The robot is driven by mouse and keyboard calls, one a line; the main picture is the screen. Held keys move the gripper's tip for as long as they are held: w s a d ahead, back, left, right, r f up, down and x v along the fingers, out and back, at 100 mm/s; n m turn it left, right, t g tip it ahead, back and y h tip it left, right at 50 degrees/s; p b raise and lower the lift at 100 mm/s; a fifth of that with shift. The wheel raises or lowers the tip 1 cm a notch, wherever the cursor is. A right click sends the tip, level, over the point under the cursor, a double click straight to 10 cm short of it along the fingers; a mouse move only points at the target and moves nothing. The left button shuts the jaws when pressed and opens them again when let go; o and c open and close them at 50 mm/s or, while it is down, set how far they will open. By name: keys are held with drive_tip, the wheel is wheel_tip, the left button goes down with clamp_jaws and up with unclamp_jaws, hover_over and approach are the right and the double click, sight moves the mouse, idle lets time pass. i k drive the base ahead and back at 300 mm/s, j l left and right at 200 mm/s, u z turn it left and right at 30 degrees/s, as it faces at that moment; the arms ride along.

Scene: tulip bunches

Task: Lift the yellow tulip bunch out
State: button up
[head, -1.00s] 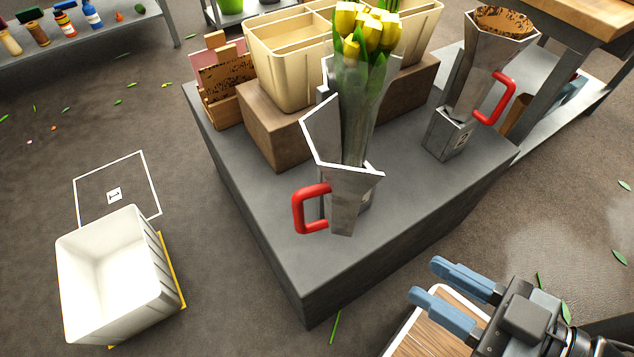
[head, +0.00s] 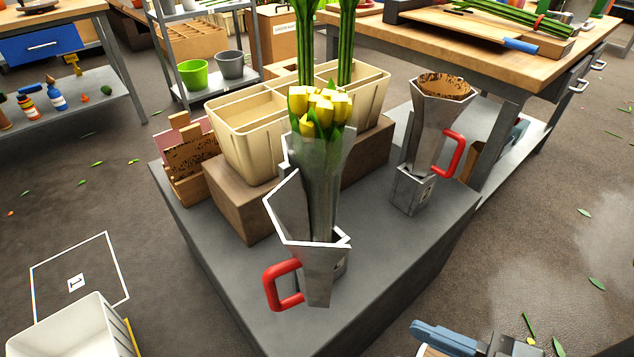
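The yellow tulip bunch (head: 320,103) stands upright in a clear sleeve, its stems down inside a grey metal holder (head: 318,272) with a red handle. The holder is on the grey platform, near its front corner. Its flared upper edge stands open around the sleeve. My gripper (head: 425,345) is at the bottom right edge, apart from the bunch and lower in the picture. One blue finger shows and the other is cut off by the frame. Bare space shows beside the visible finger, and nothing is seen in its grip.
A second holder with a red handle (head: 433,130) stands at right on the platform (head: 400,260). Beige bins (head: 240,140) on a wooden block are behind the bunch, with green stems rising there. A white crate (head: 75,330) is on the floor at left.

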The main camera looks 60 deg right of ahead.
sight(320, 129)
drive_tip(key=l, duration=0.65)
drive_tip(key=k+l, duration=0.15)
drive_tip(key=l, duration=1.2)
drive_tip(key=l+u, duration=0.25)
drive_tip(key=u, duration=0.2)
drive_tip(key=k+l+u, duration=0.15)
drive_tip(key=u, duration=0.3)
drive_tip(key=k+l+u, duration=0.15)
drive_tip(key=l+u, duration=0.15)
drive_tip(key=u, duration=0.65)
